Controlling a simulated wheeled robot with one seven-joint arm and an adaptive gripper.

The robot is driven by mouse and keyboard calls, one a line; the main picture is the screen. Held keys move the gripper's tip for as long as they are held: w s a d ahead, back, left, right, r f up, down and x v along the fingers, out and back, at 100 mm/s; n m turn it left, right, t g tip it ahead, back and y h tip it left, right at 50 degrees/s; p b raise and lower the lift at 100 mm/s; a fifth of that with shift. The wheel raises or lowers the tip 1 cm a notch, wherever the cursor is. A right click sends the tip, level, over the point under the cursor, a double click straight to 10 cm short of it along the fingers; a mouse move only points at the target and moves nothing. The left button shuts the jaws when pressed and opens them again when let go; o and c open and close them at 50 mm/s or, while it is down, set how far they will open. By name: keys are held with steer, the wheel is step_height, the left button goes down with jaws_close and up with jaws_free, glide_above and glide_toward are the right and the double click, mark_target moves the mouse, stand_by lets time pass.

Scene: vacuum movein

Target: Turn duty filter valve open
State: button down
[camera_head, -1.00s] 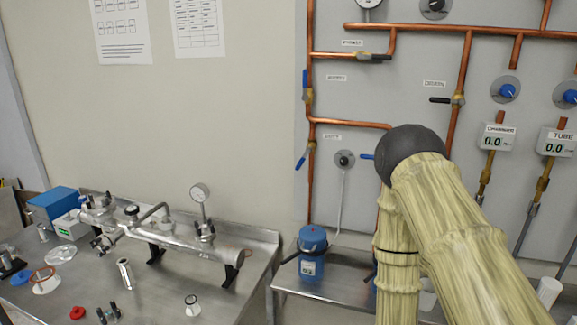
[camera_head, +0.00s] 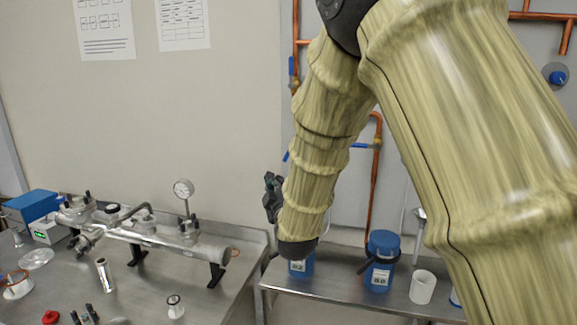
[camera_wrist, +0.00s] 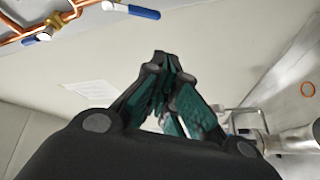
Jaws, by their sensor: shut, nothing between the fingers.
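My gripper (camera_head: 272,186) is shut and empty, with its fingertips pointing up, left of my forearm and in front of the wall panel. The wrist view shows its fingers (camera_wrist: 162,62) drawn together at the tips. A blue-handled valve (camera_head: 291,67) sits on the left copper pipe, above the gripper and apart from it. Lower, a blue lever (camera_head: 287,156) shows just beside my arm. Another blue lever (camera_head: 362,145) sticks out left from a brass valve on the right pipe. The wrist view shows a brass valve (camera_wrist: 53,22) and a blue lever (camera_wrist: 132,10). No label is readable now, so I cannot tell which valve is the duty filter valve.
My arm covers much of the panel. A metal bench (camera_head: 215,270) at left carries a silver tube assembly with a gauge (camera_head: 184,188). A lower shelf (camera_head: 345,298) holds blue canisters (camera_head: 381,262) and a white cup (camera_head: 422,287).

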steer(key=w+d+r+t+p, duration=0.1)
steer(key=w+r+p, duration=0.3)
steer(key=w, duration=0.6)
steer(key=shift+w+r, duration=0.2)
steer(key=shift+w, duration=0.05)
stand_by(0.3)
steer(key=shift+d+f+n, duration=0.1)
steer(key=shift+d+n, duration=0.15)
steer(key=shift+n, duration=0.15)
